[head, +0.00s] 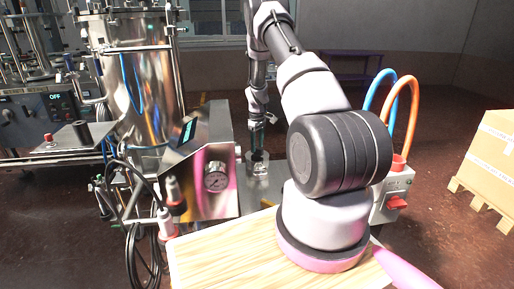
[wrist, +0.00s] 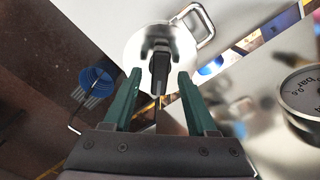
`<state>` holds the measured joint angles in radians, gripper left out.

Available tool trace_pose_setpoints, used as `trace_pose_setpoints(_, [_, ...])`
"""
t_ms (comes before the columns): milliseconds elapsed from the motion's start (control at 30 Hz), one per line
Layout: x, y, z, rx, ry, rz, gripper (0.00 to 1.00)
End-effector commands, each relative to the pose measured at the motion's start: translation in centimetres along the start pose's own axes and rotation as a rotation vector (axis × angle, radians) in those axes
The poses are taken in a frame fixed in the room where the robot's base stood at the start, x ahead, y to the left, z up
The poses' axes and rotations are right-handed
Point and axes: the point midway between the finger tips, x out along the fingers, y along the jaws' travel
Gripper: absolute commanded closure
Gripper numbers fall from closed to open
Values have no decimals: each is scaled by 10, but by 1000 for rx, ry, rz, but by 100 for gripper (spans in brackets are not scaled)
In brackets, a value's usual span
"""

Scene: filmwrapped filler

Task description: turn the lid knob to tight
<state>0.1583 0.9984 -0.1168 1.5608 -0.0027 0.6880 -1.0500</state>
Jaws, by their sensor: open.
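The lid knob (wrist: 160,72) is a dark bar on a bright round metal lid (wrist: 133,48) in the wrist view. My gripper (wrist: 159,76) is open, with one green finger on each side of the knob in the picture. A gap shows between the knob and each finger. I cannot tell how far the fingertips are above the lid. In the head view my gripper (head: 258,150) points down over a small metal lid area behind the instrument housing. The knob itself is too small to make out there. No tight marking is readable.
A pressure gauge (wrist: 302,92) lies right of my gripper; it also shows on the metal housing (head: 215,178). A metal loop handle (wrist: 198,24) sits beside the lid. A blue ribbed part (wrist: 96,80) is at left. A wooden board (head: 225,255) fills the foreground.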

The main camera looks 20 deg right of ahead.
Motion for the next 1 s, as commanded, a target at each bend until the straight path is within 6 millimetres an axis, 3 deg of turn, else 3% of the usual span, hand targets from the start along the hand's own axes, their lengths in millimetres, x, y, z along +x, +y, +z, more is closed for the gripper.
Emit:
trace_pose_setpoints(133, [11,0,0,1,0,0,43])
trace_pose_setpoints(433, [13,0,0,1,1,0,43])
trace_pose_setpoints(467, [13,0,0,1,1,0,50])
trace_pose_setpoints(600, [13,0,0,1,1,0,100])
trace_pose_setpoints(1000, [13,0,0,46,1,0,100])
